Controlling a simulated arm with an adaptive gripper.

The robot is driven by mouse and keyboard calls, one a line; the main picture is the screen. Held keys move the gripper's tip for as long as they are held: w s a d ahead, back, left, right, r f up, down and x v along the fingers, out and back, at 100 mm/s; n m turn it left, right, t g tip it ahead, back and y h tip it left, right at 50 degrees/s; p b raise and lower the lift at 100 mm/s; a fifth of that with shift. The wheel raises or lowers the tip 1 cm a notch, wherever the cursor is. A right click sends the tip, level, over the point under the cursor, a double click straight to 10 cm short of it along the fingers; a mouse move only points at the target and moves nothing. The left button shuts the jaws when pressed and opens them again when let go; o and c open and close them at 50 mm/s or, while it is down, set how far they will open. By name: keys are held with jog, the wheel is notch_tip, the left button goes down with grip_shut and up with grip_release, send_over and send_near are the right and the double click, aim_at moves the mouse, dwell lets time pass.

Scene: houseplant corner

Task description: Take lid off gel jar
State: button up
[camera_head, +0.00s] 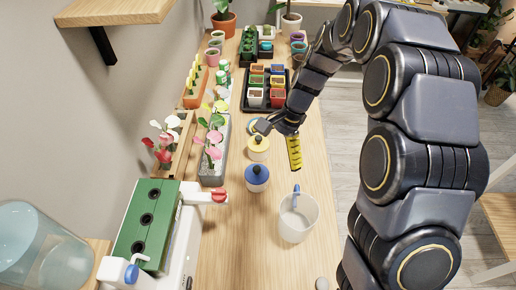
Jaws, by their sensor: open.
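A pale jar with a yellow knobbed lid (258,143) stands on the wooden table. A white jar with a blue knobbed lid (257,174) stands nearer the camera. Another round greenish-blue thing (251,125) shows partly behind my gripper, perhaps a third jar. No label shows, so I cannot tell which one is the gel jar. My gripper (265,127) is just beyond and above the yellow-lidded jar, tilted to the left. It is open, with no object visible in it. My gripper's fingers are small and dark here, and the gap between them is hard to see.
A yellow marked strip (294,153) lies right of the jars. A white pitcher (298,217) stands nearer the camera. A grey planter (214,150) with pink and white leaves stands left. A dark tray of pots (266,88) lies beyond.

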aim_at(257, 172)
jog(key=w+f+m, duration=0.1)
jog(key=f, duration=0.1)
jog(key=w+f+m, duration=0.1)
jog(key=w+f, duration=0.1)
jog(key=f, duration=0.1)
jog(key=w+a+f+m, duration=0.1)
jog(key=w+f, duration=0.1)
jog(key=shift+f+y, duration=0.2)
jog(key=shift+y, duration=0.1)
jog(key=shift+f, duration=0.35)
jog(key=x, duration=0.7)
jog(key=shift+a+f, duration=0.1)
jog(key=shift+a, duration=0.15)
jog(key=c, duration=1)
